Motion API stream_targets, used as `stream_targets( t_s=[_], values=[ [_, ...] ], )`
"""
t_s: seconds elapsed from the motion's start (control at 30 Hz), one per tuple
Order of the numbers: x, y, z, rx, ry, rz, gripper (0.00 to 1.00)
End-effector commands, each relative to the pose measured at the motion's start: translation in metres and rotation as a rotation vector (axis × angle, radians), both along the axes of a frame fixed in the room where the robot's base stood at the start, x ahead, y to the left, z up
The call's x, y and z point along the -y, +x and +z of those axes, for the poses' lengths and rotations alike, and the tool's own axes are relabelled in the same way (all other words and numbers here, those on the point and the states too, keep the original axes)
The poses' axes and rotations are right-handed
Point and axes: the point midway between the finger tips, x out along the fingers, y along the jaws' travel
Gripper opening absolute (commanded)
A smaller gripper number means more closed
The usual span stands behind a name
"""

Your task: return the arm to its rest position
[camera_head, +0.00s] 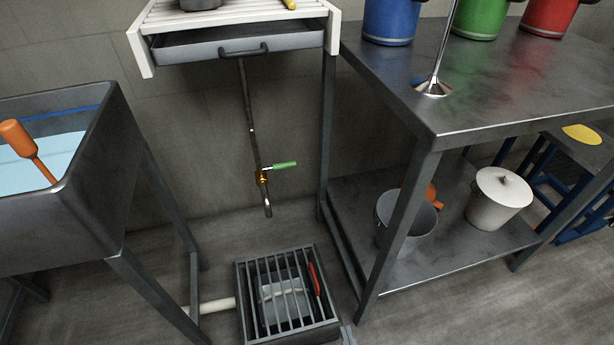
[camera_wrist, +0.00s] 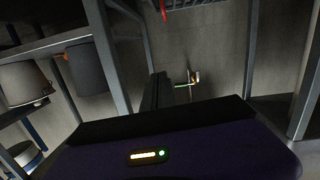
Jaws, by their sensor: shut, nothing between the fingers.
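My gripper (camera_wrist: 160,76) shows in the wrist view as dark fingers standing up from a dark purple housing with a small lit panel. The fingers are shut and hold nothing. They are in front of the wall, and in the picture they lie just left of the green-handled valve.
A valve (camera_head: 262,177) on a pipe hangs above a floor grate (camera_head: 244,301). A sink (camera_head: 75,215) stands left. A steel table (camera_head: 480,95) with buckets stands right. A drawer (camera_head: 215,45) juts out at the back.

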Motion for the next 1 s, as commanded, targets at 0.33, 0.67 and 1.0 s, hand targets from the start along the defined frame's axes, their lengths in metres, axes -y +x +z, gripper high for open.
stream_targets(
  t_s=[0.33, 0.67, 1.0],
  values=[
    [0.06, -0.108, 0.121, -0.026, 0.096, -0.093, 0.0],
    [0.095, -0.175, 0.214, -0.069, 0.078, -0.163, 0.0],
    [0.108, -0.219, 0.243, -0.159, 0.046, -0.207, 0.0]
  ],
)
